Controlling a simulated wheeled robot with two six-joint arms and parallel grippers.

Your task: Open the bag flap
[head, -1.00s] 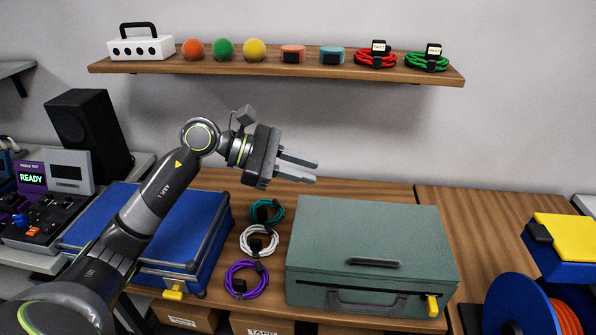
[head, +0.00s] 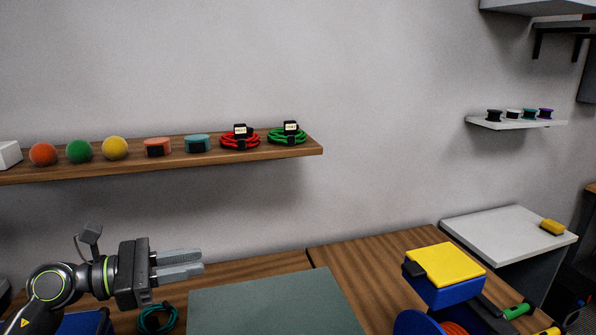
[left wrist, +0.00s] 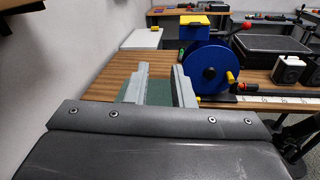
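The grey-green bag (head: 275,302) lies on the wooden workbench at the bottom of the head view. Only its flat top shows, with the flap lying down; its front edge, handle and latch are below the frame. A strip of the bag (left wrist: 158,93) also shows between the fingers in the left wrist view. My left gripper (head: 200,263) is above and left of the bag, pointing right. Its two fingers (left wrist: 160,80) are apart in the left wrist view with nothing between them in grip. My right gripper is not in view.
A teal cable coil (head: 157,318) lies left of the bag. To the right are a blue box with a yellow lid (head: 445,272) and a blue reel (left wrist: 205,68). A wooden shelf (head: 180,165) with balls and cables hangs above. Bench behind the bag is clear.

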